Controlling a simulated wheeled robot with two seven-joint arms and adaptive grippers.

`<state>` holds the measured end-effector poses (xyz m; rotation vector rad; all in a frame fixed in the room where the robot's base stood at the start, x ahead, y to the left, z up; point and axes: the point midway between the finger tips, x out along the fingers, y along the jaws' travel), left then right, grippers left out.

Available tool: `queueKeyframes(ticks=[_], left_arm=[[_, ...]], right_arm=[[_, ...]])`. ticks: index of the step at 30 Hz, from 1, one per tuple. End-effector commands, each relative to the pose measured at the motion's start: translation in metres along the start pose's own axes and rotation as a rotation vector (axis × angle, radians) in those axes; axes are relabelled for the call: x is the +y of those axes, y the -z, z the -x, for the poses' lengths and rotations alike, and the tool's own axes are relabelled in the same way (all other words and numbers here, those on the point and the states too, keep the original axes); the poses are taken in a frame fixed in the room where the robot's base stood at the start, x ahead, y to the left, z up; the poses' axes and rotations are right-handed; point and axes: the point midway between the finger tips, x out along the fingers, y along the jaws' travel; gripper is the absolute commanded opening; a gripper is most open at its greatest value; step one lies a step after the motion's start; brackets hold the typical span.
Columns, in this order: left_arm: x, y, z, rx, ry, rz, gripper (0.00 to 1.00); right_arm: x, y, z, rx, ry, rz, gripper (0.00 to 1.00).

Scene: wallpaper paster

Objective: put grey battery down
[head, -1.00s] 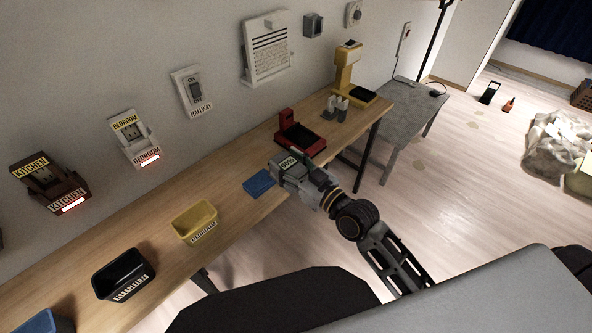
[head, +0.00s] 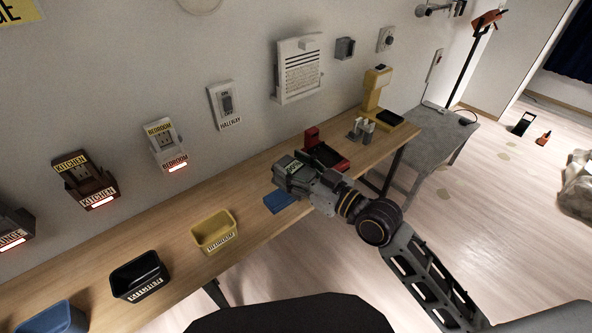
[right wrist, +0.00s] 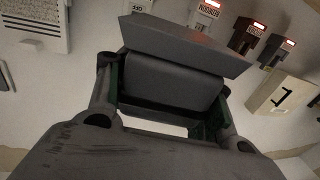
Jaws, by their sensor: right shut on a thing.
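My right gripper (head: 291,176) is shut on the grey battery (right wrist: 172,60), which fills the space between its two fingers in the right wrist view. In the head view the gripper is over the front part of the wooden table (head: 250,180), partly covering a flat blue pad (head: 277,204). I cannot tell the exact height of the battery above the table. Its underside is hidden in the head view. My left gripper is not in view.
A red device (head: 326,156) stands just behind the gripper, with a yellow device (head: 374,98) farther right. A yellow bin (head: 214,232), a black bin (head: 139,277) and a blue bin (head: 50,318) stand left. Labelled wall units (head: 165,147) line the wall.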

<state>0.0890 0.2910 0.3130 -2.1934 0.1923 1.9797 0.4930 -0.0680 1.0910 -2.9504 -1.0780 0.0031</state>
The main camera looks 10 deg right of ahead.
Motion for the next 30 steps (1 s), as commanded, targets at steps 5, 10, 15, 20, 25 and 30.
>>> queueKeyframes(ticks=[5, 10, 15, 20, 25, 30], left_arm=[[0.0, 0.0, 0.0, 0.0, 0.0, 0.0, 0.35], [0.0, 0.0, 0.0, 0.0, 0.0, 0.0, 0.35], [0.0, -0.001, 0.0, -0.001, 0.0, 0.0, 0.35], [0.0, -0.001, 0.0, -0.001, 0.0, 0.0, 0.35], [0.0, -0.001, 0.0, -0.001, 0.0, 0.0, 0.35], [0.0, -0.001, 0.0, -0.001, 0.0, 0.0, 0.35]], right_arm=[[0.0, 0.002, 0.0, 0.003, 0.0, 0.001, 0.23], [0.0, 0.001, 0.0, 0.003, 0.0, 0.001, 0.23], [0.0, 0.002, 0.0, 0.004, -0.001, 0.001, 0.23], [0.002, 0.009, 0.0, 0.007, -0.009, 0.0, 0.23], [0.007, 0.023, 0.001, 0.007, -0.035, -0.001, 0.23], [0.023, 0.028, 0.001, 0.006, -0.089, -0.003, 0.23]])
